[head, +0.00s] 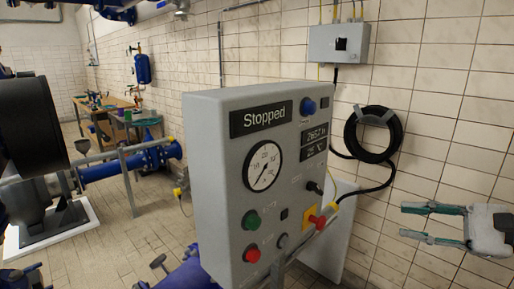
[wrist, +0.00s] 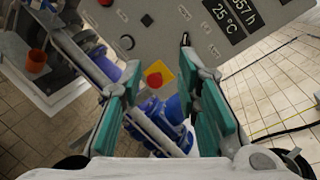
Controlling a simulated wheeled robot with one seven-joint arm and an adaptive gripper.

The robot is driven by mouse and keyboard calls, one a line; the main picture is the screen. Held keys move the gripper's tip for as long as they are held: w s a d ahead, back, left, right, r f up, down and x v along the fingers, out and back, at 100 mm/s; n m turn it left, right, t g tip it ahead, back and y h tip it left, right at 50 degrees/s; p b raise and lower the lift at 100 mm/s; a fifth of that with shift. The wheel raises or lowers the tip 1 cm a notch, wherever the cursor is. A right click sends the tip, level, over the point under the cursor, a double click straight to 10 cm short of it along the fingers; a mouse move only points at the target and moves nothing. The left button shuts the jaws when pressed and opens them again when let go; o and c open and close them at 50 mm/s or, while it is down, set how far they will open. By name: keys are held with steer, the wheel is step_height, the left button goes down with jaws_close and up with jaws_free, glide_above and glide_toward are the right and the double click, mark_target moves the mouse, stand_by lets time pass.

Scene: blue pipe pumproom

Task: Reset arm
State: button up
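My gripper (head: 416,223) is at the right edge of the head view, pointing left, with its two fingers spread apart and nothing between them. It is to the right of the grey control panel (head: 215,190) and apart from it. In the wrist view my gripper (wrist: 160,78) shows two teal-padded fingers wide open. The panel (wrist: 105,22) shows tilted beyond the fingertips. Its red emergency stop on a yellow plate (wrist: 156,80) shows between the fingers, farther off. The panel's display (head: 262,117) reads "Stopped".
The panel carries a round gauge (head: 263,166), a green button (head: 251,219) and a red button (head: 252,253). A coiled black hose (head: 349,135) hangs on the tiled wall below a grey box (head: 339,43). Blue pipes (head: 112,168) and a workbench (head: 122,104) stand at the left.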

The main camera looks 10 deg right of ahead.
steer(key=s+a+r+n+g+h, duration=0.1)
steer(key=s+a+n+g+h, duration=0.1)
steer(key=s+a+n+h, duration=0.3)
steer(key=s+a+r+n+g+h, duration=0.1)
steer(key=s+a+n+h, duration=0.4)
steer(key=a+n, duration=0.6)
steer(key=shift+a+r+n+g+h, duration=0.25)
steer(key=shift+r+n+g+h, duration=0.15)
steer(key=shift+g+h, duration=0.55)
stand_by(0.5)
